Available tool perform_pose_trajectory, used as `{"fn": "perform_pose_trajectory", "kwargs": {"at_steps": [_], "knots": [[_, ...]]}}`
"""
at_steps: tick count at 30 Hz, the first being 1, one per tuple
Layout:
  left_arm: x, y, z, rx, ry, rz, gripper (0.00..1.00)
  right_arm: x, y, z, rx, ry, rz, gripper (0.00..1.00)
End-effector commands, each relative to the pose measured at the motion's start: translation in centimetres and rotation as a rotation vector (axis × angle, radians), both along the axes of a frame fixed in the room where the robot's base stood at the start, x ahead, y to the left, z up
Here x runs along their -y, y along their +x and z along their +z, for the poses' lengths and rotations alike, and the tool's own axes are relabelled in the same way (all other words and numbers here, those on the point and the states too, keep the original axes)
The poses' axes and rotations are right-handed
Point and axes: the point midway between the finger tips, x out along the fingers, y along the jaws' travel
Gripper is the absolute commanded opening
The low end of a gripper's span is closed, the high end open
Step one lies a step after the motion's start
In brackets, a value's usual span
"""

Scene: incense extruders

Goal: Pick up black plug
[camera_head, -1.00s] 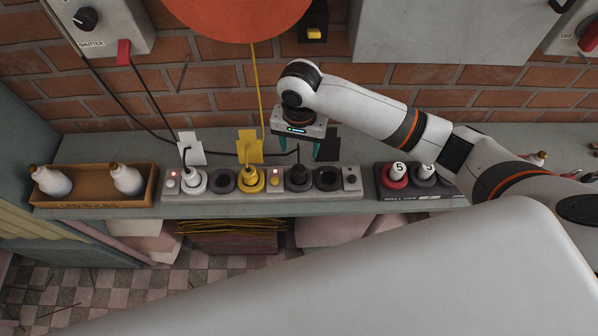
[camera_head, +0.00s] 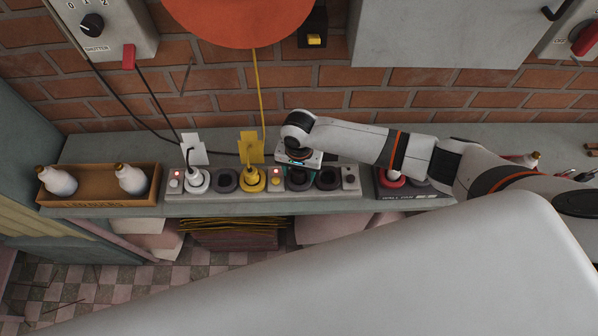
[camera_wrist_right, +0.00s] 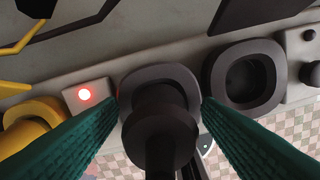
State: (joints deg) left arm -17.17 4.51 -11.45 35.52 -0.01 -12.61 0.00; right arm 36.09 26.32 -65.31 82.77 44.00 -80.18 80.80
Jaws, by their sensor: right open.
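The black plug (camera_wrist_right: 160,125) sits in a dark round socket of the grey power strip, seen close up in the right wrist view. My right gripper (camera_wrist_right: 160,118) is open, with one green finger on each side of the plug. In the head view my right gripper (camera_head: 298,168) is over the black plug's socket and hides most of the plug. I cannot tell whether the fingers touch it. My left gripper is not in view.
The power strip (camera_head: 345,191) also holds a white plug (camera_head: 197,181) and a yellow plug (camera_head: 252,180). An empty socket (camera_head: 328,178) is right of the black plug. A brown tray (camera_head: 100,201) with white bottles stands left.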

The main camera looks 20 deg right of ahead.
Motion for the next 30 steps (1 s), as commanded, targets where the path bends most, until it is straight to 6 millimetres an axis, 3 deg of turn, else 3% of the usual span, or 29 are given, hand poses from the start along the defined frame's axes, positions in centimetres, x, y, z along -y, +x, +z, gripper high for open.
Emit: {"fn": "perform_pose_trajectory", "kwargs": {"at_steps": [3, 12, 22, 30], "knots": [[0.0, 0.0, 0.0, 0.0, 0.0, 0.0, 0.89, 0.0, 0.0, 0.0, 0.0, 0.0, 0.0, 0.59], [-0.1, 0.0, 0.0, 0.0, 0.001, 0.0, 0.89, 0.0, 0.0, 0.0, 0.0, 0.0, 0.0, 0.1], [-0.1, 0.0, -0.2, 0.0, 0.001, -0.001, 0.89, 0.0, 0.0, 0.9, 0.001, 0.001, 0.0, 0.1], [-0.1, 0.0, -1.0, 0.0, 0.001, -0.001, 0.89, 0.0, 0.1, 5.9, 0.003, 0.002, 0.001, 0.1]]}}
